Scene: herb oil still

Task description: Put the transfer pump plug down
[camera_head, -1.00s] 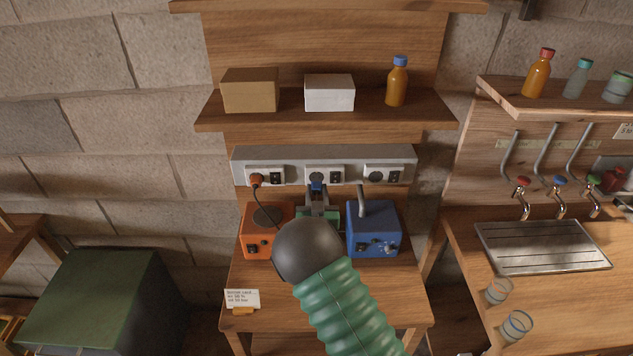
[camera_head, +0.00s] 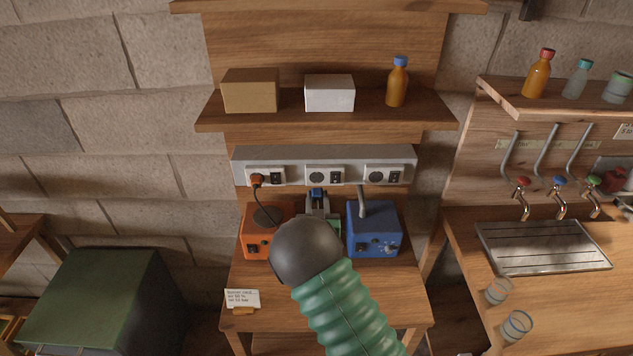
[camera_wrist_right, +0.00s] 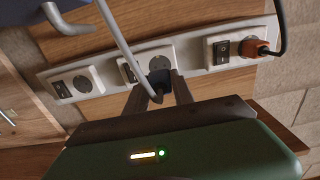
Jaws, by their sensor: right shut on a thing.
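The transfer pump plug (camera_head: 317,194) is blue and sits between the fingers of my right gripper (camera_head: 318,200), just below and in front of the middle socket (camera_head: 324,176). The middle socket face shows bare in the head view. In the right wrist view the plug (camera_wrist_right: 159,82) looks dark blue, pinched between the two grey fingertips (camera_wrist_right: 158,93), with a grey cable passing in front. The plug is apart from the socket strip (camera_head: 345,153). My left gripper is not in view.
An orange plug (camera_head: 257,180) is in the left socket, its cord running to an orange unit (camera_head: 258,243). A blue unit (camera_head: 374,240) stands right of my gripper. A green unit behind my arm is mostly hidden. The bench front (camera_head: 280,310) is clear beside a small card (camera_head: 242,298).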

